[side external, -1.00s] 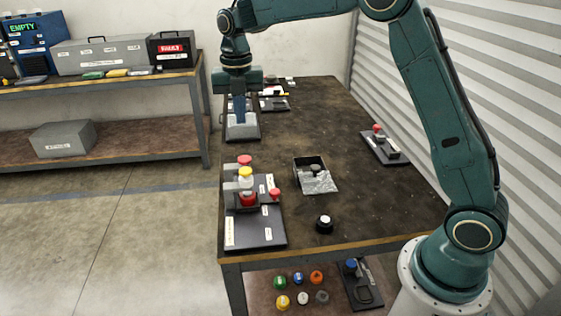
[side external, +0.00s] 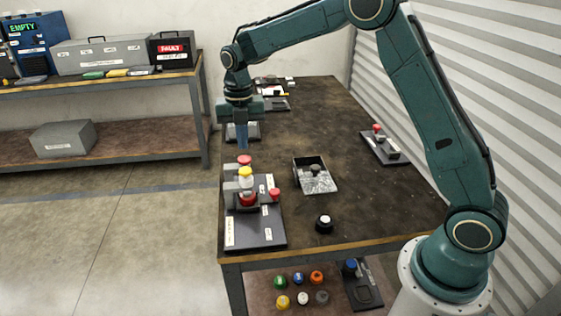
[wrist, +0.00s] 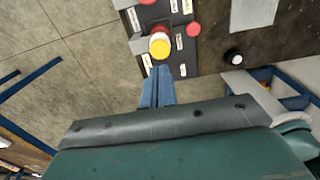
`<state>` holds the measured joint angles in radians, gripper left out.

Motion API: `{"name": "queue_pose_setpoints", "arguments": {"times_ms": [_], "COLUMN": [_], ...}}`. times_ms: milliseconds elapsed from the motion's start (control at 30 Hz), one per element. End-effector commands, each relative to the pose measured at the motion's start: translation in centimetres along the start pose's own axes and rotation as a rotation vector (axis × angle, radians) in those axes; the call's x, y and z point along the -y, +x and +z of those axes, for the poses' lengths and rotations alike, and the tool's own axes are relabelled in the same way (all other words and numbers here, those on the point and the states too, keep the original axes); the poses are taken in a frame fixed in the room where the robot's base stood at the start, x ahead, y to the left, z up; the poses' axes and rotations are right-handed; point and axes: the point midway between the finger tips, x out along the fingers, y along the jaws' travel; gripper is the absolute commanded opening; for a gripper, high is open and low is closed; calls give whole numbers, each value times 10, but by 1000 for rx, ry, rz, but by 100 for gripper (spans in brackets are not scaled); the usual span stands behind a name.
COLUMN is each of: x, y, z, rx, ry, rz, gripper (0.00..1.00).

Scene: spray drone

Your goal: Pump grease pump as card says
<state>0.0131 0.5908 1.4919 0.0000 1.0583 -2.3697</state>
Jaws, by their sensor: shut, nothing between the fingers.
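A dark board (side external: 262,233) at the near left of the table carries grey brackets and plungers with red and yellow heads. In the wrist view my closed fingers (wrist: 158,75) lie just below the yellow head (wrist: 159,45). White labels are too small to read. I cannot tell which is the grease pump or see the card clearly.
A red-knobbed unit (side external: 383,147) sits at the right edge. A grey-block unit (side external: 243,131) is behind my gripper.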

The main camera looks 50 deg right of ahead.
Motion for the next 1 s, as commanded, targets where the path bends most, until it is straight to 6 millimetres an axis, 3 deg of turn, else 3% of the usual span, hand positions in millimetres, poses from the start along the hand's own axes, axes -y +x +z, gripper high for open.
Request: {"name": "queue_pose_setpoints", "arguments": {"times_ms": [200,400,1000], "x": [1,0,0], "y": [35,57,70], "z": [-1,-1,0], "rx": [-4,-3,-2], "ry": [0,0,0], "rz": [-4,-2,-1], "gripper": [0,0,0]}}
